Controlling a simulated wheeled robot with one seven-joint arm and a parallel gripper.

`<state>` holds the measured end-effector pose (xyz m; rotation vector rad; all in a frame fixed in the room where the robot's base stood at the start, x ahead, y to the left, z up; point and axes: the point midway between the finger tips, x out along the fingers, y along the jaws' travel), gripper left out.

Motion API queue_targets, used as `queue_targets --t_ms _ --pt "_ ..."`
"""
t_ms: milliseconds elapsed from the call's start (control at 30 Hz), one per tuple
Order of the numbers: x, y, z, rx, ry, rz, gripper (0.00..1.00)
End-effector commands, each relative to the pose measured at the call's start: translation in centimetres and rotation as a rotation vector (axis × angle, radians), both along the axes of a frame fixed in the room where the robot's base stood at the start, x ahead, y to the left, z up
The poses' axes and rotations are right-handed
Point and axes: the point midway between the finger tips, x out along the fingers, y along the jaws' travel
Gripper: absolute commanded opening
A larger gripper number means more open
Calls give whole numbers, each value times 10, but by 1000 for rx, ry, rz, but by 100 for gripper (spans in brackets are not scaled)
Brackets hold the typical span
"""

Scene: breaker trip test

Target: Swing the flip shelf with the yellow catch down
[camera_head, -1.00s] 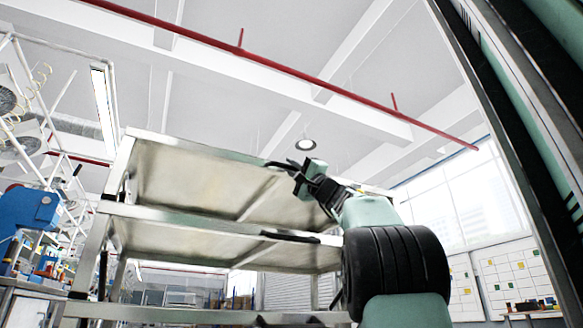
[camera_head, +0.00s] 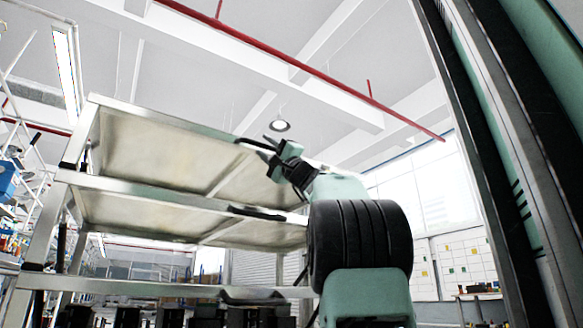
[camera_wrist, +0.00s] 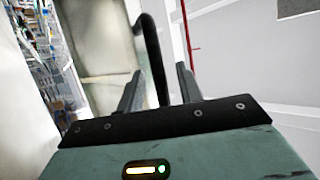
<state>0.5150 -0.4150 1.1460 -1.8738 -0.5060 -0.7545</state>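A metal rack in the head view has stacked tilted panels: a top shelf (camera_head: 150,150), a middle shelf (camera_head: 140,215) and a lower one (camera_head: 120,286). Each has a dark handle on its front edge; the middle handle (camera_head: 257,213) and lower handle (camera_head: 250,294) show clearly. I see no yellow catch. My gripper (camera_head: 268,147) is at the top shelf's front edge, by its handle. In the wrist view, my gripper's two fingers (camera_wrist: 158,85) stand apart with the black handle (camera_wrist: 152,50) running between them. Whether they touch it I cannot tell.
Dark boxes (camera_head: 205,314) stand under the lowest panel. A dark and green upright column (camera_head: 490,150) fills the right side. White wall boards (camera_head: 455,265) and a window are behind. The air above the top shelf is clear.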

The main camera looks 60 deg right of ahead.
Motion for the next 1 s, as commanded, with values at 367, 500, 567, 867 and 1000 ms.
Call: queue_targets --t_ms 367,500,567,867,1000 --pt "-58 1 -52 0 -4 -2 36" --pt "-79 0 -72 0 -4 -1 36" --pt "-88 1 -80 -1 -4 -2 36" --pt "-111 1 -103 -5 -4 -1 36" --pt "-112 1 -105 -5 -4 -1 36"
